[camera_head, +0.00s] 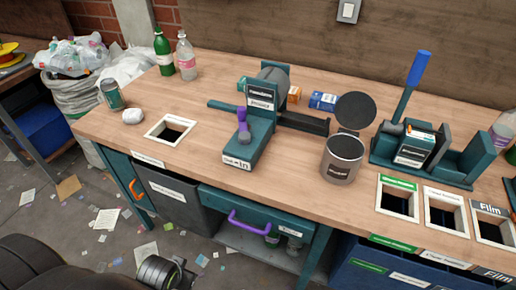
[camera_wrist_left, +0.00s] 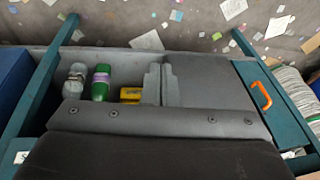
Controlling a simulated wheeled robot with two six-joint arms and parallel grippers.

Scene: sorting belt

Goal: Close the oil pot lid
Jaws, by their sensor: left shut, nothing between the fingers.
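The oil pot (camera_head: 342,160) is a grey metal cylinder with a dark label, standing upright on the wooden table right of centre. Its round dark lid (camera_head: 356,110) is open, tilted up at the pot's back edge. My left gripper (camera_wrist_left: 162,84) shows in the left wrist view as two grey fingers, shut and empty. It is in front of the lower shelf and grey door, apart from the pot. In the head view only dark parts of my arm show at the bottom left, and the fingertips cannot be made out. My right gripper is in neither view.
A teal press (camera_head: 262,130) with a purple handle stands left of the pot. A teal stand (camera_head: 470,165) with a blue-handled lever is to the right, behind framed table openings (camera_head: 397,198). A purple drawer handle (camera_head: 248,225) sticks out at the front.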

